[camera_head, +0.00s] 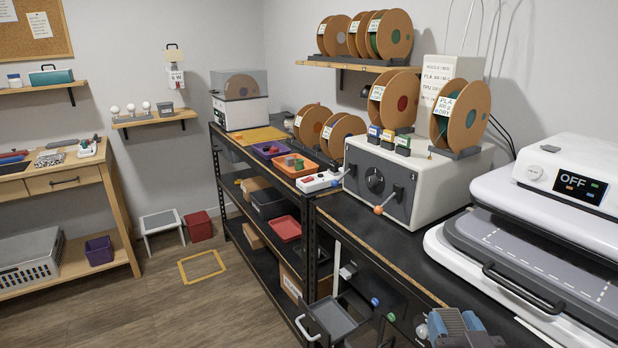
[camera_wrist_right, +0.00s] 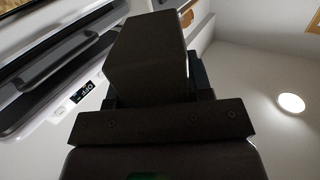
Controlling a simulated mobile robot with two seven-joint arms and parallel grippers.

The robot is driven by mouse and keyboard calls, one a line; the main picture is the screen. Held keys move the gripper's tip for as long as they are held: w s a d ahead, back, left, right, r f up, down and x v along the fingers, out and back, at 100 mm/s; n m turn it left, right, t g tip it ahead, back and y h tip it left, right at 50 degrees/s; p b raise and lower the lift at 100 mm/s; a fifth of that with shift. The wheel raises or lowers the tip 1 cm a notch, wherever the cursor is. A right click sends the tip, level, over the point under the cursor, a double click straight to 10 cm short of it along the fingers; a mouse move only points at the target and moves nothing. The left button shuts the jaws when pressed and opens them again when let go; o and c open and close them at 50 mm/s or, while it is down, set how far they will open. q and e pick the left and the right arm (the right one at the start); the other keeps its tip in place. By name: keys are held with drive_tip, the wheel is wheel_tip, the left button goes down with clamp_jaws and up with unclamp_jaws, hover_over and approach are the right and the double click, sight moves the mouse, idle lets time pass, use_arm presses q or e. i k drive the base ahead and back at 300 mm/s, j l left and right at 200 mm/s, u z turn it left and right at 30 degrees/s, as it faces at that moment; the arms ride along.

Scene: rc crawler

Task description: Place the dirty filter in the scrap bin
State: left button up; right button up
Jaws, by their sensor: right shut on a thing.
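My right gripper (camera_head: 458,327) shows at the bottom edge of the head view, partly cut off, in front of the bench edge. It is shut on a dark grey-brown block (camera_wrist_right: 148,60), likely the dirty filter, which fills the upper middle of the right wrist view. The block hides most of the fingers. A red bin (camera_head: 199,226) stands on the floor at the far left of the shelving. A purple bin (camera_head: 100,250) sits on the low shelf at left. No label tells which is the scrap bin. My left gripper is out of view.
The black bench carries a white machine (camera_head: 550,220) reading OFF, a white control box (camera_head: 415,180), and orange (camera_head: 297,165) and purple trays. A dark tray-like part with a pale handle (camera_head: 331,318) juts out below the bench. A yellow outline (camera_head: 201,266) marks clear floor.

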sight(265, 214)
drive_tip(key=i+j+u, duration=0.55)
drive_tip(key=i+u, duration=0.2)
drive_tip(key=i, duration=0.25)
drive_tip(key=i+j+u, duration=0.1)
drive_tip(key=i+u, duration=0.3)
drive_tip(key=i+z, duration=0.1)
drive_tip(key=i, duration=0.5)
drive_tip(key=i+j+z, duration=0.1)
drive_tip(key=i, duration=0.5)
drive_tip(key=i+j+z, duration=0.1)
drive_tip(key=i+z, duration=0.3)
drive_tip(key=i+j+z, duration=0.2)
drive_tip(key=z, duration=0.2)
drive_tip(key=i+j+z, duration=0.2)
drive_tip(key=z, duration=0.25)
drive_tip(key=i+j+z, duration=0.2)
drive_tip(key=z, duration=0.2)
drive_tip(key=i+j+z, duration=0.1)
drive_tip(key=j+z, duration=0.35)
drive_tip(key=i+j+z, duration=0.1)
drive_tip(key=j+z, duration=0.55)
drive_tip(key=z, duration=0.2)
drive_tip(key=k+j+z, duration=0.1)
drive_tip(key=j+z, duration=0.3)
drive_tip(key=j, duration=0.3)
